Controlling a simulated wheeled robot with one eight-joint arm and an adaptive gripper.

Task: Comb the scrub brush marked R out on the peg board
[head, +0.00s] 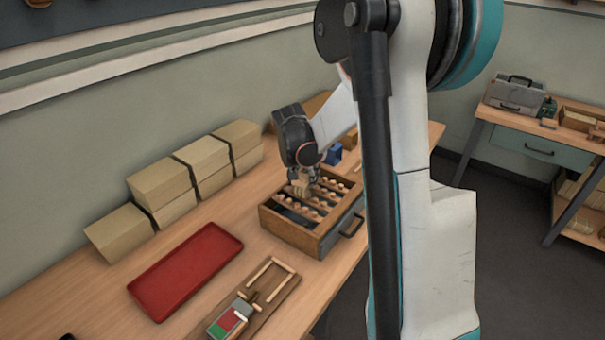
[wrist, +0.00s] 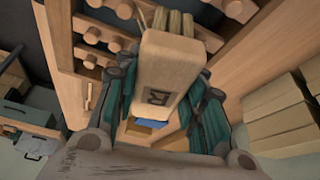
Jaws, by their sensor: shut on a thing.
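My gripper (wrist: 158,115) is shut on the scrub brush (wrist: 167,62), a pale wooden block with a dark letter mark on its face that looks like an R. Tan bristle tufts show at its far end in the wrist view. In the head view the brush (head: 301,187) is under my gripper (head: 303,170), over the left part of the peg board. The peg board (head: 312,240) is a wooden box-like frame with rows of round wooden pegs and a dark handle on its front. I cannot tell whether the bristles touch the pegs.
A red tray (head: 186,270) lies left of the peg board. A wooden board (head: 262,295) with sticks and a green and red piece lies in front. Several cardboard boxes (head: 160,183) line the wall. A blue object (head: 333,154) stands behind the pegs.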

